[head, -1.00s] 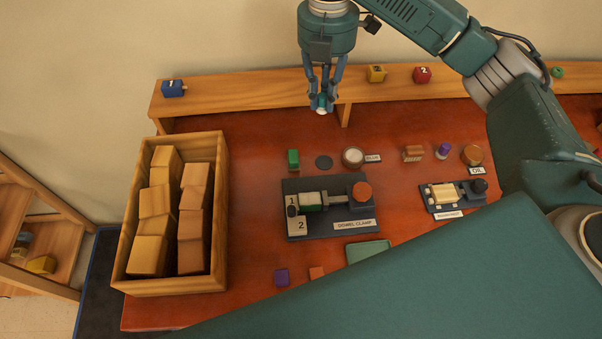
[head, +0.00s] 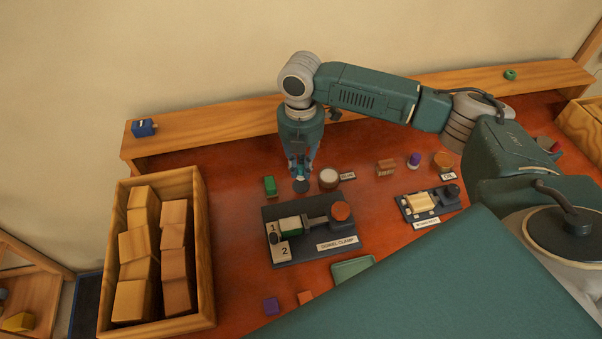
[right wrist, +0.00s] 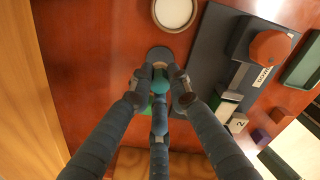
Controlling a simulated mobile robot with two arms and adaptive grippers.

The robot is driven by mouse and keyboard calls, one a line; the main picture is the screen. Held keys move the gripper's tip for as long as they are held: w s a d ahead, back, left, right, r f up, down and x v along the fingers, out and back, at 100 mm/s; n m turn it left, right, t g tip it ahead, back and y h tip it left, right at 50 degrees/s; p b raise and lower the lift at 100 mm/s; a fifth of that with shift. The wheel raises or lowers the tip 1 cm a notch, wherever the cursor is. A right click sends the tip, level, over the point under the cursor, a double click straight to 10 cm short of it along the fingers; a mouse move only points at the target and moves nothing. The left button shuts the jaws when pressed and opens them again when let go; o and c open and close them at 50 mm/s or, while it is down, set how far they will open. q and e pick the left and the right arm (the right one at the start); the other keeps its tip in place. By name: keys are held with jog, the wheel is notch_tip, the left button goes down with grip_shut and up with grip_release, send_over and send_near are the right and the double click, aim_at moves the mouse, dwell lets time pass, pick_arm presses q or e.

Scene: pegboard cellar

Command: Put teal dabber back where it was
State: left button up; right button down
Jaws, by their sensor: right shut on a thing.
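My right gripper (head: 301,174) is shut on the teal dabber (head: 300,173), of which only a small part shows between the fingers. In the right wrist view the fingertips (right wrist: 160,76) close around the dabber (right wrist: 160,66). A flat dark round disc (head: 301,187) lies on the red bench top, just below the fingertips in the head view. It also shows in the right wrist view (right wrist: 160,53), directly past the fingertips. Whether the dabber touches the disc I cannot tell. My left gripper is not in view.
A green block (head: 270,186) stands left of the disc and a round pale-topped jar (head: 328,178) close to its right. The dowel clamp (head: 318,247) lies in front. A wooden crate of blocks (head: 205,262) is at left. A shelf (head: 225,123) runs behind.

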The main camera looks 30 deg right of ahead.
aim_at(301, 175)
notch_tip(301, 175, down, 3)
jog(key=shift+f, duration=0.2)
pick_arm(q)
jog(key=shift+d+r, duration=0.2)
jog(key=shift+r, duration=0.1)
pick_arm(e)
jog(key=shift+f, duration=0.1)
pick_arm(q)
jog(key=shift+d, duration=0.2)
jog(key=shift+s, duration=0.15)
pick_arm(e)
jog(key=c, duration=1.6)
grip_release()
jog(key=shift+f, duration=0.15)
jog(key=shift+c, duration=0.2)
notch_tip(301, 175, up, 12)
jog(key=shift+w+r+b, duration=0.1)
jog(key=shift+r+b, duration=0.1)
jog(key=shift+b, duration=0.85)
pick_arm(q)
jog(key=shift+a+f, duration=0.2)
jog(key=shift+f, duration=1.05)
pick_arm(e)
jog(key=shift+f, duration=0.1)
